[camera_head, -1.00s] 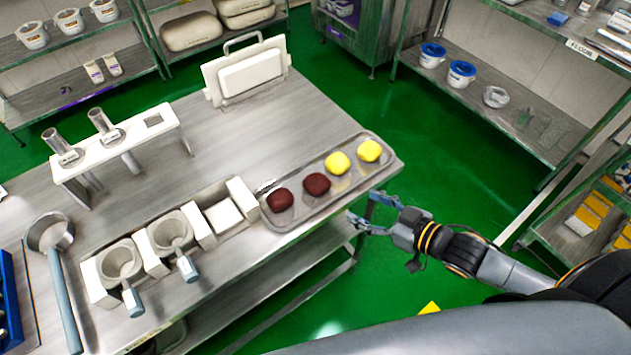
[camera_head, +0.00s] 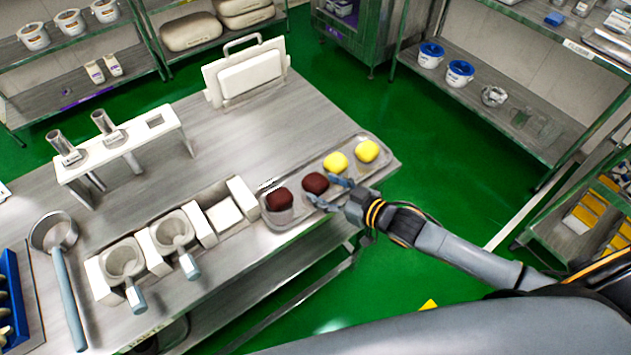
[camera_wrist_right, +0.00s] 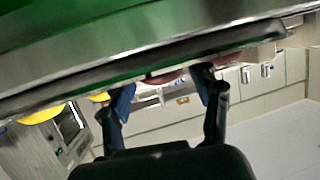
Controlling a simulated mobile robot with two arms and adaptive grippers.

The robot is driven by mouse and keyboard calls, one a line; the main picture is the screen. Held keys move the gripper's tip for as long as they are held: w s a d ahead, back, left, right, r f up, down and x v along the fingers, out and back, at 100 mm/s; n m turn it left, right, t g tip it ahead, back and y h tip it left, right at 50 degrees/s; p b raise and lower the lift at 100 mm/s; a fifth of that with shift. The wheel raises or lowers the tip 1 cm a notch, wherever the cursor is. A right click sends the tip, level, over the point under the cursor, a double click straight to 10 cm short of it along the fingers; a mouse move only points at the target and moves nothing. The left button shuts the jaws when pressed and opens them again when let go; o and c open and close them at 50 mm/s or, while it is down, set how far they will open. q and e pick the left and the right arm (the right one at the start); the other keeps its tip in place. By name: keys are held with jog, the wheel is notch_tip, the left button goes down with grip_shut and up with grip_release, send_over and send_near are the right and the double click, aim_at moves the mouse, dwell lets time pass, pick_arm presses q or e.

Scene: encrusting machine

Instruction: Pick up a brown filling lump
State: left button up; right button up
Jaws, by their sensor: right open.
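Two brown filling lumps sit on a clear shallow tray (camera_head: 298,208) at the right edge of the steel table: a left one (camera_head: 279,199) and a right one (camera_head: 315,182). Two yellow lumps, one (camera_head: 335,162) nearer and one (camera_head: 367,151) farther, share the tray. My right gripper (camera_head: 332,192) is open at the tray's near edge, close to the right brown lump. In the right wrist view a brown lump (camera_wrist_right: 166,76) shows beyond the open fingers (camera_wrist_right: 167,90); contact cannot be told. My left gripper is not in view.
On the table (camera_head: 250,120) stand a white holder with metal tubes (camera_head: 120,150), white blocks with cups (camera_head: 172,232), a ladle (camera_head: 60,250) and a white box with a handle (camera_head: 245,72). Green floor lies right of the table.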

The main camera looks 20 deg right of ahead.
jog(key=x, duration=0.2)
jog(key=shift+w+a+f, duration=0.1)
jog(key=shift+w, duration=0.2)
jog(key=shift+s, duration=0.1)
jog(key=c, duration=0.9)
